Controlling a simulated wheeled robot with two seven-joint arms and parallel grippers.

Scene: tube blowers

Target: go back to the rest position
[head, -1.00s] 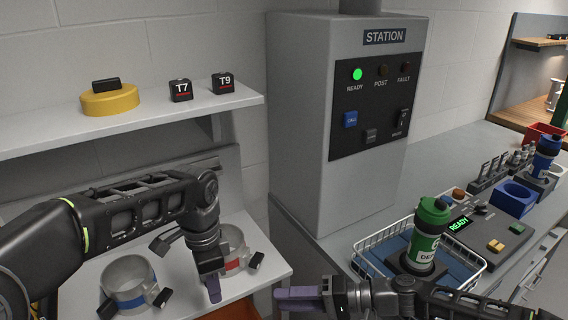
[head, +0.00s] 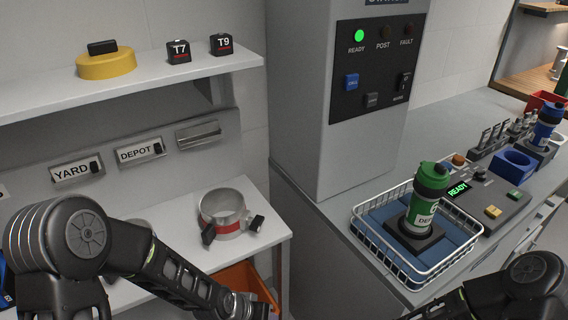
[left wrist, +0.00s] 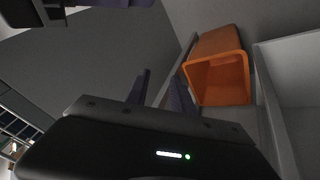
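My left arm comes in from the left in the head view, its forearm angled down to the bottom edge, where the gripper is mostly cut off. In the left wrist view the left gripper (left wrist: 160,88) has its two dark purple fingers apart with nothing visible between them. My right arm (head: 530,278) is low at the right in the head view, its gripper below the frame. A dark gripper part with purple fingers, apparently my right gripper (left wrist: 110,4), shows cut off at the top of the left wrist view; its opening is unclear.
An orange bin (head: 246,282) is below the lower shelf, near my left forearm; it also shows in the left wrist view (left wrist: 218,78). A red-banded clamp ring (head: 224,210) is on that shelf. A green-capped container (head: 424,200) stands in a wire basket (head: 388,262) on the right counter.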

